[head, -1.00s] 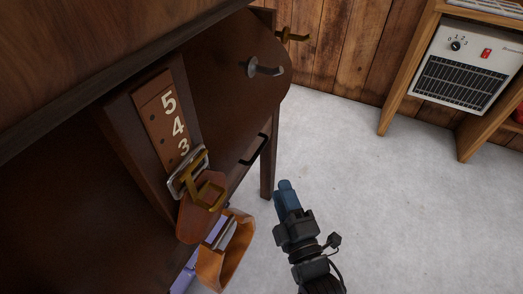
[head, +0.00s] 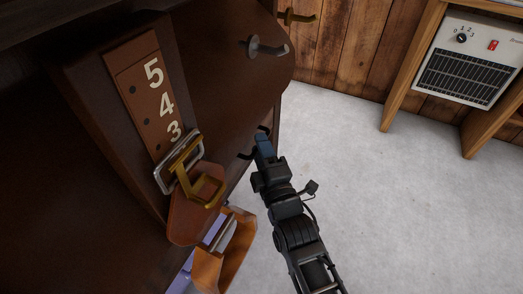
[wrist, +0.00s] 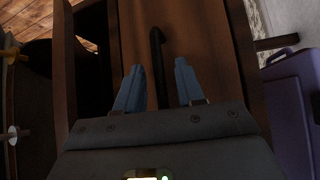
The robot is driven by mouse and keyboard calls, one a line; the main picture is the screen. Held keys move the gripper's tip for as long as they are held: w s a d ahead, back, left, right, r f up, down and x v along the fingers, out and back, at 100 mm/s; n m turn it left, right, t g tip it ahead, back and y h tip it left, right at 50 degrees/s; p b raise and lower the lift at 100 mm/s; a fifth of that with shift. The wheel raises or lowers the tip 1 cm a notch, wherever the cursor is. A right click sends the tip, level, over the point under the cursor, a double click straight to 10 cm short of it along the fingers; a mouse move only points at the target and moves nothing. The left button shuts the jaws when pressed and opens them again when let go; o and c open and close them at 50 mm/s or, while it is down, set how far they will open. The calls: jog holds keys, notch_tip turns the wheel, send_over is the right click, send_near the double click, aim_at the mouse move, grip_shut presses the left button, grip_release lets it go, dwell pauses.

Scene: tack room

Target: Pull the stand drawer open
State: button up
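The dark brown wooden stand (head: 215,95) fills the left of the head view. A brown drawer front (wrist: 205,35) shows in the wrist view, with a thin black bar handle (wrist: 157,55) on it. The handle also shows in part in the head view (head: 246,155), beside my fingertips. My gripper (head: 263,145) is at the handle; in the wrist view its two blue fingers (wrist: 159,85) are apart, with the handle between them. Contact with the handle cannot be told. My gripper hides part of the handle in the head view.
A numbered strap (head: 150,90) with a brass buckle hangs on the stand, close left of my gripper. Metal hooks (head: 267,48) stick out above. A purple box (wrist: 293,105) lies low beside the stand. The pale floor (head: 370,210) to the right is clear.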

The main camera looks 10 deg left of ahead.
grip_shut()
dwell(0.6)
